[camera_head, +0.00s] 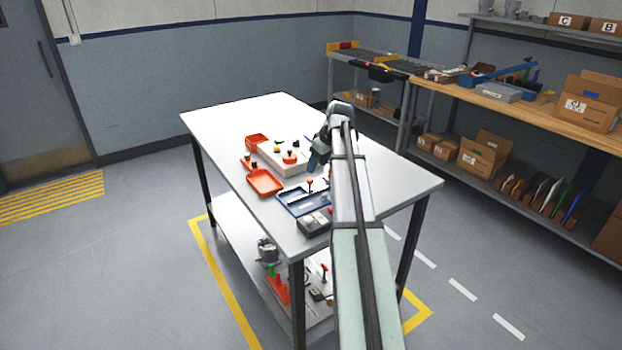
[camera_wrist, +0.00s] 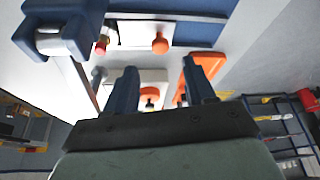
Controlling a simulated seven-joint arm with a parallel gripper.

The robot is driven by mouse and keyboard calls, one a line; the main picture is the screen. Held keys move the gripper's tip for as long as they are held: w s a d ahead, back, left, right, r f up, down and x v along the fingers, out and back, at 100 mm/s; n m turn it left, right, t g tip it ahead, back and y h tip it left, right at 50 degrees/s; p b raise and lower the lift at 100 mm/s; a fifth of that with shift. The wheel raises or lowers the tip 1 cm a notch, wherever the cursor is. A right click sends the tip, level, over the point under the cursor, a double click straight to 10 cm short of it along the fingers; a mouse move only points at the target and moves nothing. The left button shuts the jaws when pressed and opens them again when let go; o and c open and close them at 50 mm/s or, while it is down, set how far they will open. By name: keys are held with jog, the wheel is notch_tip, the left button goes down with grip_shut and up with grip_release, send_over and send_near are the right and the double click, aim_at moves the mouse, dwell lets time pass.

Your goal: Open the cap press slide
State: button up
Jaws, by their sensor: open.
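My gripper (camera_wrist: 163,80) is open and empty, its two blue fingers apart. In the head view my gripper (camera_head: 317,158) hangs over the white table, at the right of a white box (camera_head: 281,160) with an orange knob on it. The wrist view shows a blue base (camera_wrist: 205,32) with a pale plate and an orange knob (camera_wrist: 159,43), beyond the fingertips. A blue block (camera_wrist: 60,38) is at its left. Another orange knob (camera_wrist: 149,92) shows between the fingers. I cannot tell for sure which fixture is the cap press, nor its slide position.
The table (camera_head: 225,120) also holds an orange tray (camera_head: 264,182), an orange bin (camera_head: 257,141), a blue tray (camera_head: 297,203) and a dark grey box (camera_head: 314,223). The table's far left is clear. Shelves with boxes stand along the right wall.

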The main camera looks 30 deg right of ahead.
aim_at(310, 179)
jog(key=x, duration=0.8)
jog(key=shift+w, duration=0.1)
jog(key=shift+f, duration=0.1)
jog(key=shift+c, duration=0.4)
grip_shut()
